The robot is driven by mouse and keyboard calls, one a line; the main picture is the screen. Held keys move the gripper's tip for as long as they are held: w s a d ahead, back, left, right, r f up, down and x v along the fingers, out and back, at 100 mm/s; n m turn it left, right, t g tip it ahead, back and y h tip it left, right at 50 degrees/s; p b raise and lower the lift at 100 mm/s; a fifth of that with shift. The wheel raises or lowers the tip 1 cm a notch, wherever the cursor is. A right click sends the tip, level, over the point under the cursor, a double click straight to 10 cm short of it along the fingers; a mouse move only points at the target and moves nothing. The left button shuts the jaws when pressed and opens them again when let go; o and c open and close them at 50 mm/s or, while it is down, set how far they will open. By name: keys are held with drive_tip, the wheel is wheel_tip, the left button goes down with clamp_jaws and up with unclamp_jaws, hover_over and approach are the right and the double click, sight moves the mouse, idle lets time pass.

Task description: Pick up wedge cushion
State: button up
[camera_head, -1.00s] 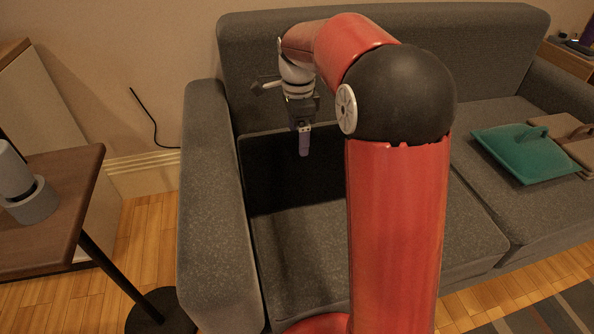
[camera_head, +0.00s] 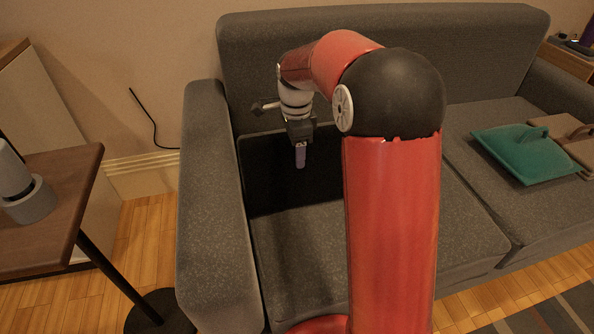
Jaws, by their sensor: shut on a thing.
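The wedge cushion (camera_head: 264,178) appears to be the black, flat-faced block standing on the left seat of the grey sofa, against the backrest and beside the left armrest. My gripper (camera_head: 300,160) points down in front of its dark face, below its top edge. The gripper is shut on the cushion, but the contact is too small and dark to make out. My red arm hides the cushion's right side.
The grey sofa (camera_head: 380,45) fills the middle, with its left armrest (camera_head: 208,180) close to the cushion. A teal cushion (camera_head: 520,155) and a brown one (camera_head: 570,145) lie on the right seat. A wooden side table (camera_head: 60,200) stands at left.

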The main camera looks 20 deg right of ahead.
drive_tip(key=c, duration=0.7)
